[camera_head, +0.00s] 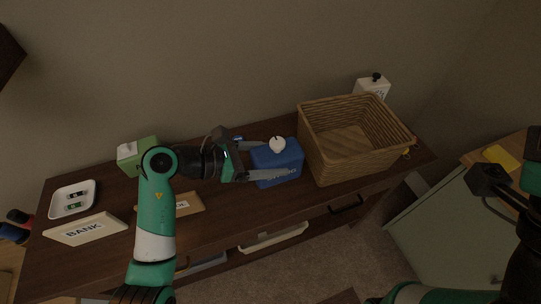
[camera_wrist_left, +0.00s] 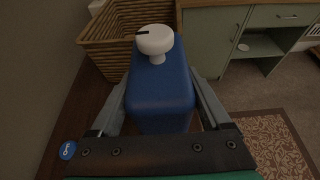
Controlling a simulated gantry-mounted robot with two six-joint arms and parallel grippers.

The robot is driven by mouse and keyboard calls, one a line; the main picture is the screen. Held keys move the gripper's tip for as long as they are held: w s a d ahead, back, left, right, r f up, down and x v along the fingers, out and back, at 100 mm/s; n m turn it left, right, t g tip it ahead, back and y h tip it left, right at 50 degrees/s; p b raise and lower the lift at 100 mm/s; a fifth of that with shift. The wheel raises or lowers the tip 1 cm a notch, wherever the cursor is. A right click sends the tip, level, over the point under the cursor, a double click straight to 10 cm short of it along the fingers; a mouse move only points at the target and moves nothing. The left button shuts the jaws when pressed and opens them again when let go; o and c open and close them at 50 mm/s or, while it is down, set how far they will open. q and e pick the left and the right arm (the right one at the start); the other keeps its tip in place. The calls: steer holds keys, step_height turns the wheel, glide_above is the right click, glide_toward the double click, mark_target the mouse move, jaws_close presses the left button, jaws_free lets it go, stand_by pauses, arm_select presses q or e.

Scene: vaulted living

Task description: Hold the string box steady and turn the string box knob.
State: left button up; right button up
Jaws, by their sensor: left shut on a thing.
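The string box is the blue box (camera_head: 277,163) on the dark wooden sideboard, left of the wicker basket. Its white round knob (camera_head: 277,145) sits on top and has a dark mark. My left gripper (camera_head: 268,162) comes from the left and is shut on the box, one finger on each long side. In the left wrist view the blue box (camera_wrist_left: 160,90) stands between the fingers, with the white knob (camera_wrist_left: 155,40) at its far end, free of any gripper. My right arm shows at the right edge, away from the box; its fingers cannot be made out.
The wicker basket (camera_head: 314,140) stands close to the box's right. A white bottle (camera_head: 371,88) is behind it. A green box (camera_head: 130,155), a white tray (camera_head: 56,208) with small items and a BANK card (camera_head: 86,230) lie left. A green cabinet (camera_head: 440,225) stands at right.

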arm_select(q)
steer(key=shift+f+b, duration=2.95)
steer(key=shift+f, duration=2.2)
